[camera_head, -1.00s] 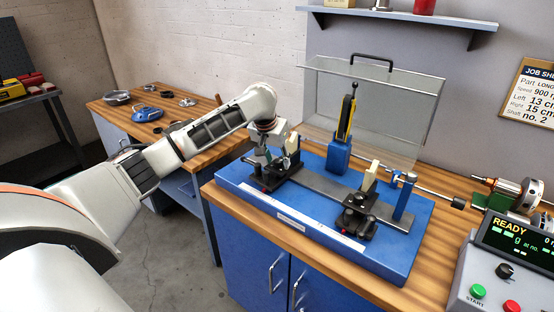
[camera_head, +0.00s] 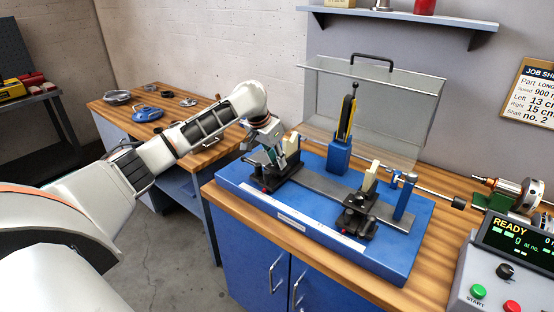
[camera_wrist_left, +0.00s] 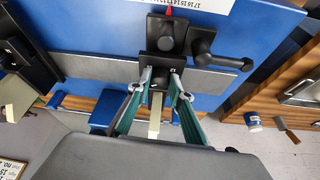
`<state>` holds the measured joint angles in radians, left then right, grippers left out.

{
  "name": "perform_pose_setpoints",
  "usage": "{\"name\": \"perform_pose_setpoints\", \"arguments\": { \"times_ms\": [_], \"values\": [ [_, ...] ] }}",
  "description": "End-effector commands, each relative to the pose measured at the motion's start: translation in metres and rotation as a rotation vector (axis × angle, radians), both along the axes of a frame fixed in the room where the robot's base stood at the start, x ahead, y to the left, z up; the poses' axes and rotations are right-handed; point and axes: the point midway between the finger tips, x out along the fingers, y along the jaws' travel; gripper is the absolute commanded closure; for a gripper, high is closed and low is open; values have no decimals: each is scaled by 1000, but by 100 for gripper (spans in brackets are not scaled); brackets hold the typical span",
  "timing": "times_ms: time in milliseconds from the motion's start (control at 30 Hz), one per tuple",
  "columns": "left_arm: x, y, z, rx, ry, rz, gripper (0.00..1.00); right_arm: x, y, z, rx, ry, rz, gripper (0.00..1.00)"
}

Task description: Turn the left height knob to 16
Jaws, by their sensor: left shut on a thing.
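The left stand is a black carriage (camera_wrist_left: 163,34) on the grey rail of the blue balancing machine; it also shows in the head view (camera_head: 264,184). My left gripper (camera_wrist_left: 162,80) reaches down at this stand, one green-sided finger on each side of its upper part. It also shows in the head view (camera_head: 277,158). The fingers are shut on the small dark left height knob (camera_wrist_left: 163,71), which is mostly hidden between the tips. A cream support block (camera_wrist_left: 155,112) shows between the fingers. The knob's height reading is not legible. My right gripper is not in view.
A black clamp lever (camera_wrist_left: 218,56) sticks out beside the carriage. A printed scale with a red pointer (camera_wrist_left: 169,10) lies along the blue base. The right stand (camera_head: 355,215) and a blue post (camera_head: 404,200) stand to the right. A clear guard (camera_head: 375,105) rises behind.

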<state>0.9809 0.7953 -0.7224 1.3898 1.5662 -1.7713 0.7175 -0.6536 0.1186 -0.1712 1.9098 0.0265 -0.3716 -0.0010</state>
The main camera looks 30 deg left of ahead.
Motion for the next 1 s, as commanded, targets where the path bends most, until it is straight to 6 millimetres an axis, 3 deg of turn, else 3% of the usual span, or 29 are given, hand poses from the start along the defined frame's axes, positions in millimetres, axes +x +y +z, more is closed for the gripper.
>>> {"name": "perform_pose_setpoints", "arguments": {
  "times_ms": [400, 933, 967, 1000],
  "values": [
    [1, 2, 1, 0, -1, -199, 100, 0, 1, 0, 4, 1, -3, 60],
    [1, 2, 1, 0, -1, -227, 100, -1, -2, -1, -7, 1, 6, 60],
    [1, 2, 1, 0, -1, -227, 75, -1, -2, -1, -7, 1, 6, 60],
    [1, 2, 1, 0, -1, -227, 64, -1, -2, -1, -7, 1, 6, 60]
  ]
}}
